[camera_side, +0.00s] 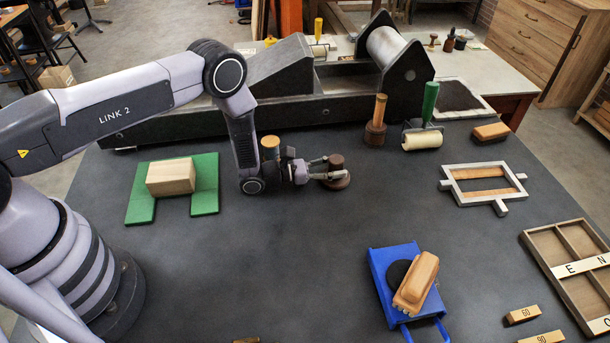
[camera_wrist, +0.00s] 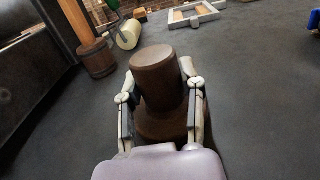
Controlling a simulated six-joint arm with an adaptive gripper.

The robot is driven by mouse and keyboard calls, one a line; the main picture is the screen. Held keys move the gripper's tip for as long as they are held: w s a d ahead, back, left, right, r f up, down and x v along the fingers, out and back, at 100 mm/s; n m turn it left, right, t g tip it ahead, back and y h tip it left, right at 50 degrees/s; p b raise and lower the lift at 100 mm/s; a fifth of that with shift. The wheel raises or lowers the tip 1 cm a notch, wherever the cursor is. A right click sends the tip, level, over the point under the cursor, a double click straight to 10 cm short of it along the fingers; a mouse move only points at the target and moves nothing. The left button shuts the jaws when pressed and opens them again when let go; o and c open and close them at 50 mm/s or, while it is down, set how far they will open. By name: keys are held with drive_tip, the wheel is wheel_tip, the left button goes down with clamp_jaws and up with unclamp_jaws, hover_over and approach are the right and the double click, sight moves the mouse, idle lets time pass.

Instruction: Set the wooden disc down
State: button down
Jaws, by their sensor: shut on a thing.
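The wooden disc (camera_side: 338,183) is dark brown and round, with an upright cylindrical knob on top, in the middle of the side view. My gripper (camera_side: 324,172) reaches it from the left, lying nearly level. Its fingers are shut on the knob, one on each side. In the wrist view my gripper (camera_wrist: 160,95) has the knob of the wooden disc (camera_wrist: 156,68) between its two fingers. The disc's wider base is partly hidden below the knob and fingers. The disc looks upright and at or close to the dark table; I cannot tell whether it touches.
A wooden-handled dabber (camera_side: 376,122) and a green-handled roller (camera_side: 421,138) stand behind, near the press (camera_side: 290,84). A wood block (camera_side: 171,177) rests on a green piece at left. A blue stand (camera_side: 385,275) is in front. Table around the disc is clear.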

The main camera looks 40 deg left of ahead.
drive_tip(key=c, duration=0.7)
unclamp_jaws()
drive_tip(key=shift+o, duration=0.2)
